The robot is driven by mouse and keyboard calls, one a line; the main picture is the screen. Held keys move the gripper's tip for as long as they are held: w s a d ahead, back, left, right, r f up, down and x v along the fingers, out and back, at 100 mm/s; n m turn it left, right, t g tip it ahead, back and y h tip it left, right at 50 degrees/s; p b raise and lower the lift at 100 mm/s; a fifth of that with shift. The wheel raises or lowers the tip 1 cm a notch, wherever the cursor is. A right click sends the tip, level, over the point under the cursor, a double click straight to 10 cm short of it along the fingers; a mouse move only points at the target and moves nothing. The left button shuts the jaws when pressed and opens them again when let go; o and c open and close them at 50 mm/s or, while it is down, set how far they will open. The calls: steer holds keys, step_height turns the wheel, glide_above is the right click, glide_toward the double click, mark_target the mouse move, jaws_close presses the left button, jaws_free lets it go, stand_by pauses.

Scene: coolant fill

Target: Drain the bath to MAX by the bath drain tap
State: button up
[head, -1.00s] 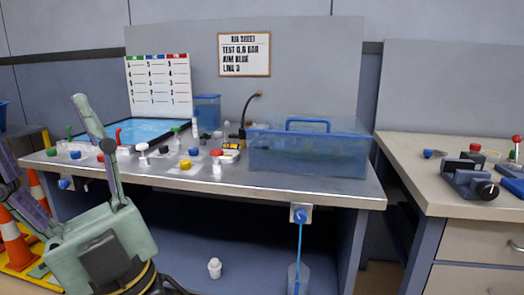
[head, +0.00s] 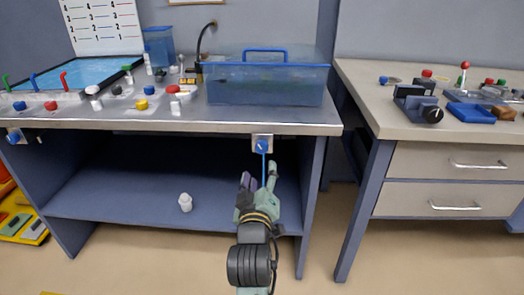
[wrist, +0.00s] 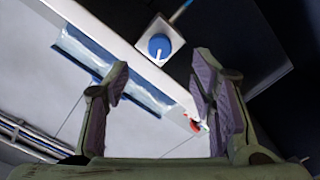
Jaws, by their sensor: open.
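A clear blue tank (head: 265,90) with a blue handle stands on the right of the steel bench, probably the bath; no MAX mark is readable. A blue tap knob (head: 262,146) sits on a pale square plate on the bench's front edge below it. A thin blue line, tube or stream, runs down from it. The knob also shows in the wrist view (wrist: 159,46), with a white pointer mark. My gripper (head: 258,178) is open and empty, just below and in front of the tap. In the wrist view my gripper (wrist: 160,82) has its fingers apart, with the knob beyond them.
A second blue tap (head: 14,136) is at the bench's left end, below a blue-filled tray (head: 80,72). Several coloured caps lie on the bench top. A white bottle (head: 185,202) stands on the lower shelf (head: 130,195). A drawer bench (head: 440,160) stands to the right.

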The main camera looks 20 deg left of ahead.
mark_target(262, 150)
steer(key=p+x, duration=0.1)
steer(key=x, duration=0.9)
steer(key=shift+a, duration=0.1)
steer(key=shift+c, duration=0.3)
steer(key=c, duration=1.1)
